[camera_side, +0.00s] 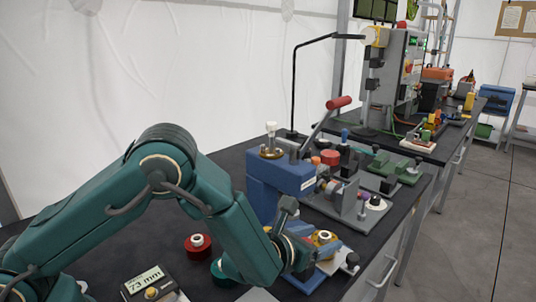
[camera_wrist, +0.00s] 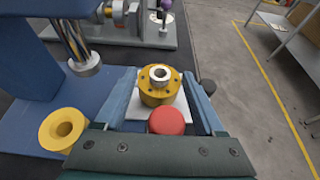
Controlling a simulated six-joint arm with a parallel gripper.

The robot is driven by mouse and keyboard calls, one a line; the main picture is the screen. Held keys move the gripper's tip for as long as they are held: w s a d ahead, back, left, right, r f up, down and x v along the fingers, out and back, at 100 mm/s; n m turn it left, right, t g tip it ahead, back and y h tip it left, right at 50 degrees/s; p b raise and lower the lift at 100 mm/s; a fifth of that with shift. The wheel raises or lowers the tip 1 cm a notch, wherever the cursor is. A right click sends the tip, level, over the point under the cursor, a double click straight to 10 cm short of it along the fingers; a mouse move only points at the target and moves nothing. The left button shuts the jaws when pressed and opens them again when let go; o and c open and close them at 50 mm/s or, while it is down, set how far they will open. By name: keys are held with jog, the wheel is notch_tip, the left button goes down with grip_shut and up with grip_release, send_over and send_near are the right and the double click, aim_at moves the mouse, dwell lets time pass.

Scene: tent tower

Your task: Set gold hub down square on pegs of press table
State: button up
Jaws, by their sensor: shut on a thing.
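The gold hub (camera_wrist: 158,97), a stepped round part with a silver bore and small holes in its flange, is between the two blue-grey fingers of my gripper (camera_wrist: 162,82) in the wrist view. My gripper is shut on it. In the side view the hub (camera_side: 325,237) shows at the end of my gripper (camera_side: 312,248), low over the front of the blue press table (camera_side: 335,265). The hub looks roughly upright. A pale plate (camera_wrist: 128,112) shows beneath it. The pegs are hidden, so I cannot tell whether the hub touches them.
A gold ring (camera_wrist: 63,129) lies on the blue surface left of my gripper. A red round cap (camera_wrist: 166,121) is close in front of the hub. The blue press (camera_side: 280,187) with its red-handled lever (camera_side: 339,103) stands behind. A red part (camera_side: 198,246) and a display box (camera_side: 149,284) are left.

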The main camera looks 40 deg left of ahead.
jog(key=shift+f, duration=0.15)
jog(key=o, duration=1.5)
